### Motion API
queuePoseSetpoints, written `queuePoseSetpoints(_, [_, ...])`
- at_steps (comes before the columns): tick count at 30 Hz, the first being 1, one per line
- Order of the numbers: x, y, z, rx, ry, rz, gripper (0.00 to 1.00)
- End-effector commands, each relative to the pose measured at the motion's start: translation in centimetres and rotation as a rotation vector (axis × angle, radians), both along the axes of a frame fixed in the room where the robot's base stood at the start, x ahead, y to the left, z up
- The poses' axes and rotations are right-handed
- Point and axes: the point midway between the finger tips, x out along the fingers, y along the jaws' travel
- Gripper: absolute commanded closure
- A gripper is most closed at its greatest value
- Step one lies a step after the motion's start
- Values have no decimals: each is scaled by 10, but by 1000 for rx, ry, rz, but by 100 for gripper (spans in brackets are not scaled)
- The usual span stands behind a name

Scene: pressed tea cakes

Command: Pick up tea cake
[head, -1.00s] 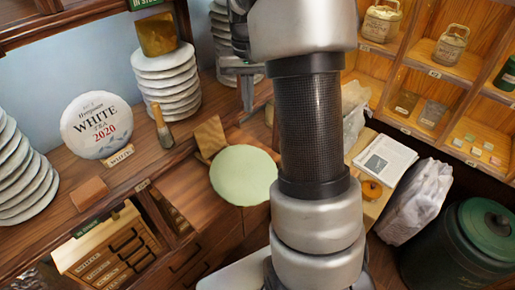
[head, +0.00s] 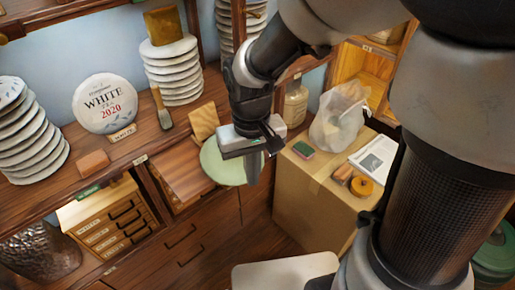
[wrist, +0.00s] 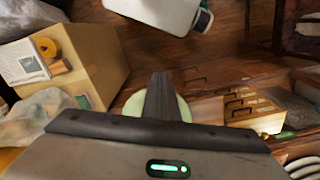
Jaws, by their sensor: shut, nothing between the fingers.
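A stack of wrapped cakes (head: 30,140) is at the far left. Another stack (head: 173,75) stands behind to the right, with a brown block on top. My gripper (head: 254,180) points down in front of the pale green disc, well to the right of the upright cake. In the wrist view its fingers (wrist: 160,90) are together, with nothing between them, and partly cover the green disc.
The pale green disc (head: 218,163) is beside a cardboard box (head: 312,205) bearing a plastic bag (head: 340,118) and papers. A brush (head: 161,110) and a brown block (head: 93,160) lie near the upright cake. Small drawers (head: 112,222) sit below the shelf edge.

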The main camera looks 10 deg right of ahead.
Motion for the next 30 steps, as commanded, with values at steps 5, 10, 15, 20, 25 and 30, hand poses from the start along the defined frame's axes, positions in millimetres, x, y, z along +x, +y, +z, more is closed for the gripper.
queuePoseSetpoints(5, [-2, 0, -25, -1, 7, 1, 100])
queuePoseSetpoints(10, [-2, 0, -62, -2, 8, 0, 100])
queuePoseSetpoints(15, [-1, 0, -98, 0, 7, 1, 100])
queuePoseSetpoints(20, [23, 5, -97, 1, 0, -1, 100])
queuePoseSetpoints(25, [36, 7, -97, 1, 1, -1, 100])
queuePoseSetpoints(30, [40, 8, -97, 0, 0, -1, 100])
